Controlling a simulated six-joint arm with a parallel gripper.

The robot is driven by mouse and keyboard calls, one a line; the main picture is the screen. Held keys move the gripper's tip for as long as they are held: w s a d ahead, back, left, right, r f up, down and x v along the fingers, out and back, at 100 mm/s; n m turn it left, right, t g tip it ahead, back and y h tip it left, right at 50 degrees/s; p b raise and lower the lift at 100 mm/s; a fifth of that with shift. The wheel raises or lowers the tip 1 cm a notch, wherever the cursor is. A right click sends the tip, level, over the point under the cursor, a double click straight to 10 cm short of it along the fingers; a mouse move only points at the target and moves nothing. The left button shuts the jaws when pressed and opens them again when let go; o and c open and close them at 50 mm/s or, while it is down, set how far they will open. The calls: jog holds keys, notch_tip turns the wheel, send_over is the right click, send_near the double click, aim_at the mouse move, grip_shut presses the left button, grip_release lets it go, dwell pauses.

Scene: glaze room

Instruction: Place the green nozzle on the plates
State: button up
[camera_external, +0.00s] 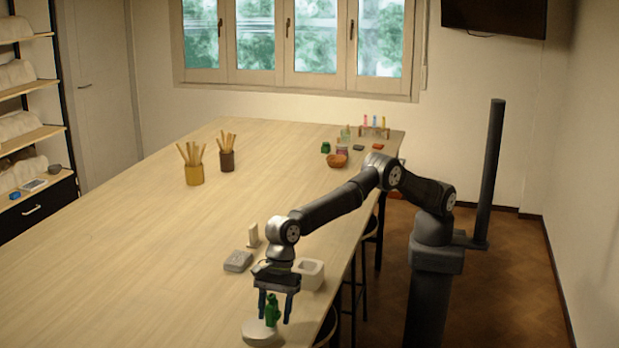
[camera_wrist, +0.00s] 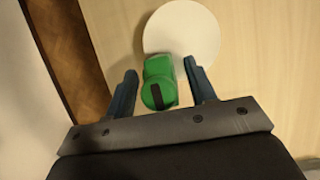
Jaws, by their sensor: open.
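The green nozzle (camera_external: 272,309) stands at the white round plates (camera_external: 255,333) near the table's front edge. In the wrist view the nozzle (camera_wrist: 158,82) has a dark stripe on its near end and overlaps the near rim of the plates (camera_wrist: 183,30). I cannot tell whether its underside touches them. My gripper (camera_external: 275,318) is open and low over the table, its two blue fingers on either side of the nozzle. In the wrist view my gripper (camera_wrist: 160,70) shows a gap between each finger and the nozzle.
A white square container (camera_external: 311,275) stands just behind my gripper, with a grey block (camera_external: 238,261) to its left. Two pots of sticks (camera_external: 194,174) (camera_external: 227,160) and an orange bowl (camera_external: 337,160) stand farther back. The table's left and middle are clear.

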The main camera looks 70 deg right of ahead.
aim_at(274, 299)
jog(key=v, duration=1.2)
jog(key=shift+r, duration=0.25)
jog(key=shift+a+f, duration=0.1)
jog(key=x, duration=1.2)
jog(key=shift+f, duration=0.1)
notch_tip(274, 299, up, 3)
jog(key=shift+f, duration=0.15)
jog(key=shift+r, duration=0.6)
jog(key=shift+f, duration=0.1)
